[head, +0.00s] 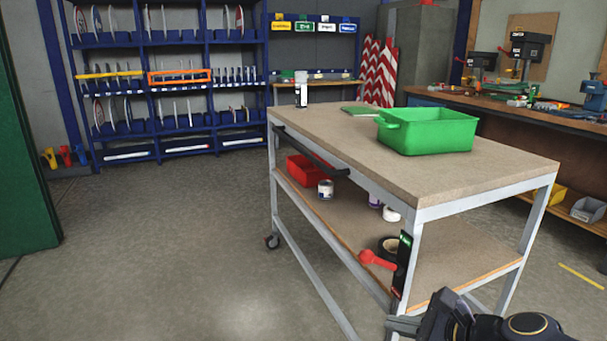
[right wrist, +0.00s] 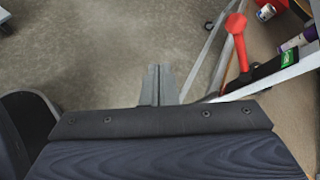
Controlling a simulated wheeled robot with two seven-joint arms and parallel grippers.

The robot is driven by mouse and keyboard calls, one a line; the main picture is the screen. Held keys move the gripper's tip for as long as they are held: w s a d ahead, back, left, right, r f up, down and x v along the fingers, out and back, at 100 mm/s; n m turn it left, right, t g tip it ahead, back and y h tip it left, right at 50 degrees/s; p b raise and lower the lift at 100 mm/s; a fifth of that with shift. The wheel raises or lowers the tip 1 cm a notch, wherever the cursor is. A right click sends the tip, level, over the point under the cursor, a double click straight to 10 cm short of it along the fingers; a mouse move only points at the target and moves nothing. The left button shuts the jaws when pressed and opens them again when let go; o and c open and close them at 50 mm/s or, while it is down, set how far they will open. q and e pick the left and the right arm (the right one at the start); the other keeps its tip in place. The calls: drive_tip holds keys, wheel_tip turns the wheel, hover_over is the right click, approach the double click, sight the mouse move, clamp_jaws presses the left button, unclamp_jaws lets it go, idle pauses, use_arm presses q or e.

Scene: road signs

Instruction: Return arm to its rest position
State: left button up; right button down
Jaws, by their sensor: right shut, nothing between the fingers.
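My right gripper (head: 403,326) is low at the bottom right of the head view, in front of the near leg of the work table (head: 330,142). In the right wrist view its two fingers (right wrist: 159,84) are together, with nothing between them, above the grey floor. A red-handled tool (head: 377,260) at the table's near leg is close by, a little above and left of the gripper; it also shows in the right wrist view (right wrist: 236,38), apart from the fingers. My left gripper is not in view.
A green bin (head: 427,131) stands on the table top. The lower shelf (head: 450,264) holds a red bin (head: 311,172), a can (head: 326,190) and rolls of tape. Blue sign racks (head: 183,108) line the back wall. The floor (head: 170,240) left of the table is clear.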

drive_tip(key=s+d+f+n+g+h, duration=0.1)
drive_tip(key=s+f+n+g+h, duration=0.15)
drive_tip(key=s+n, duration=0.65)
drive_tip(key=s+d+f+n+g+h, duration=0.1)
drive_tip(key=s+f+n, duration=0.3)
drive_tip(key=s+n, duration=0.55)
wheel_tip(320, 180, up, 23)
drive_tip(key=w+n+p, duration=0.1)
drive_tip(key=n+p, duration=0.1)
drive_tip(key=p, duration=2.1)
drive_tip(key=shift+w+d+n, duration=0.2)
drive_tip(key=shift+n, duration=0.15)
